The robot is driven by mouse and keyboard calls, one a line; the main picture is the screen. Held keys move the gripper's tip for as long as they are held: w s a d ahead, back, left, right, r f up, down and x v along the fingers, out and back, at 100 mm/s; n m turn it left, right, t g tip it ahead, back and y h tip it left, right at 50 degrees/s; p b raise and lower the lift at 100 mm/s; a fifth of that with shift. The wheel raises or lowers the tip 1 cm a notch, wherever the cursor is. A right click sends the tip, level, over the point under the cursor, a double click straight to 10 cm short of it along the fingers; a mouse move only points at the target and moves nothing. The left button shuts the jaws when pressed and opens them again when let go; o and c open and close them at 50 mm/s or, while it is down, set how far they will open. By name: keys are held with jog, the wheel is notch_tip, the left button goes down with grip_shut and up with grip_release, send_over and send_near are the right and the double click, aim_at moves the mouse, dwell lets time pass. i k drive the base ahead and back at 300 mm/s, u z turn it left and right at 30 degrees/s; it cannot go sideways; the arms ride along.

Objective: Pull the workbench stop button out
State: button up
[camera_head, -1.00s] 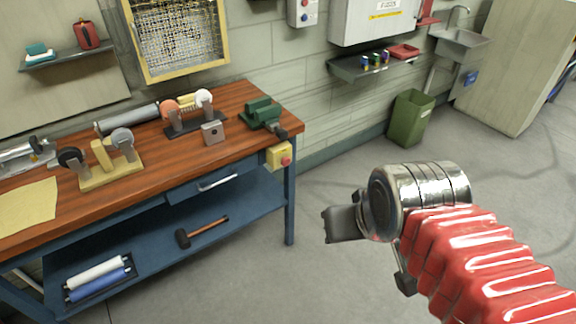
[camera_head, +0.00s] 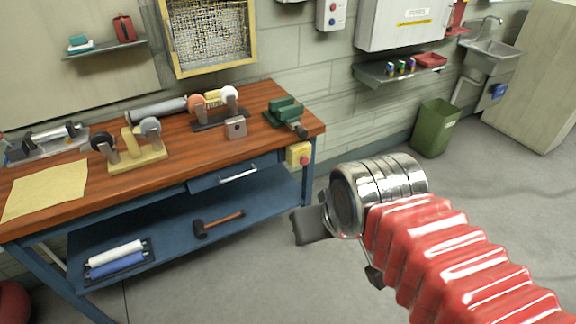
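The workbench stop button (camera_head: 305,160) is a small red knob on a yellow box (camera_head: 297,153) at the bench's right front corner, just under the wooden top. Whether it is pressed in or out is too small to tell. My gripper (camera_head: 310,226) is at the end of the red-sleeved arm, in front of the bench's right leg. It is lower than the button and apart from it in the picture. Its dark finger part points left. The wrist hides much of the gripper, so its opening cannot be made out.
The workbench (camera_head: 60,203) carries a green vise (camera_head: 287,113) above the button and several tool stands. A drawer (camera_head: 238,176) is left of the button. A hammer (camera_head: 218,223) lies on the lower shelf. A green bin (camera_head: 433,128) stands by the wall.

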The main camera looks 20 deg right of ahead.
aim_at(304, 161)
jog(key=u, duration=0.35)
jog(key=i, duration=1)
jog(key=u, duration=0.05)
